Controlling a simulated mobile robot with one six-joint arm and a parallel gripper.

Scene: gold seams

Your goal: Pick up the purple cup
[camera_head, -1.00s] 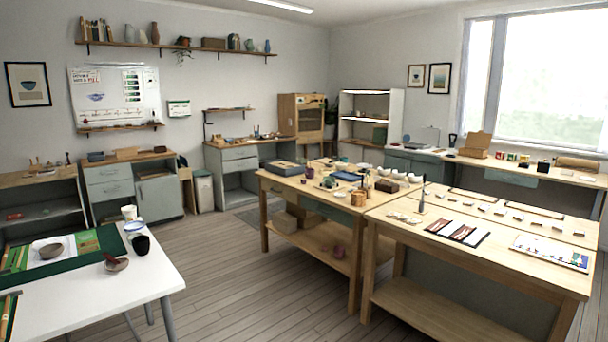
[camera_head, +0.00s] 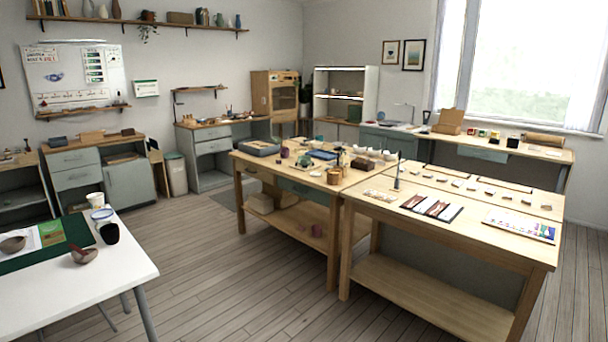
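A small purple cup-like thing (camera_head: 285,152) stands on the far left part of the middle wooden table (camera_head: 262,172). A second pinkish-purple rounded thing (camera_head: 316,230) sits on that table's lower shelf. Both are small in the picture, and I cannot tell for sure which one is the purple cup. My gripper is not in view, so its state and distance to them do not show.
A white table (camera_head: 120,262) with bowls and a dark cup (camera_head: 109,233) stands at the near left. A second wooden table (camera_head: 490,238) with tiles and trays adjoins the middle one. The plank floor (camera_head: 215,265) between the white table and the wooden tables is clear.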

